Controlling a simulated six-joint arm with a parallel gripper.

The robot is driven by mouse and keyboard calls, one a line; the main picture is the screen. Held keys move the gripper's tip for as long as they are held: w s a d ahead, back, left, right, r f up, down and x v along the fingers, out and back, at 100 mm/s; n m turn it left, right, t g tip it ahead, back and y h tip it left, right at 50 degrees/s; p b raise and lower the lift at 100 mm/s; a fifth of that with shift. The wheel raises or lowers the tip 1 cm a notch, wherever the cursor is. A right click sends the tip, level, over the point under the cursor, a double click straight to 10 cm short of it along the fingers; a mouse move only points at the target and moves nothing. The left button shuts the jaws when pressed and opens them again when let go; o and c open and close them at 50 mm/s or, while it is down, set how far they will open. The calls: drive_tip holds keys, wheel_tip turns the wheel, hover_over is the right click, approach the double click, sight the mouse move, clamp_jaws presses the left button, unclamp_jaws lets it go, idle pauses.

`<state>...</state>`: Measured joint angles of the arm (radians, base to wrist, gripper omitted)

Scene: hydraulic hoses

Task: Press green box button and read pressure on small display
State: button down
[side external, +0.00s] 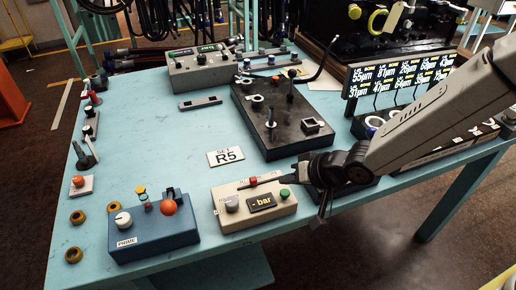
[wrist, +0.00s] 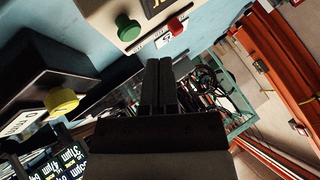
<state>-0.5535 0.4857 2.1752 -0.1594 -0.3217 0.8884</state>
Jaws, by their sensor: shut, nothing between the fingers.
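The cream box (side external: 256,205) sits at the table's front edge. It carries a grey knob (side external: 232,204), a red button (side external: 253,181), a small dark display (side external: 261,202) reading "- bar" with no number, and a green button (side external: 285,194) at its right end. The green button (wrist: 128,27) stands raised at the top of the wrist view, with the red button (wrist: 175,25) to its right. My gripper (wrist: 158,62) is shut and empty, its dark fingers below and right of the green button in that view, apart from it. In the side view the gripper is by the box's right end; exact fingertip position is unclear.
A blue PRIME box (side external: 153,236) stands left of the cream box. A dark box with a yellow button (wrist: 62,101) is close on the left in the wrist view. A black fixture plate (side external: 277,120) lies behind. A card reads R5 (side external: 225,157). The table middle-left is clear.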

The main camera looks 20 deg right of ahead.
sight(280, 191)
drive_tip(key=shift+f, duration=0.7)
drive_tip(key=shift+f, duration=0.95)
idle(2.9)
drive_tip(key=shift+r, duration=0.9)
drive_tip(key=shift+r, duration=0.1)
drive_tip(key=shift+r, duration=2.45)
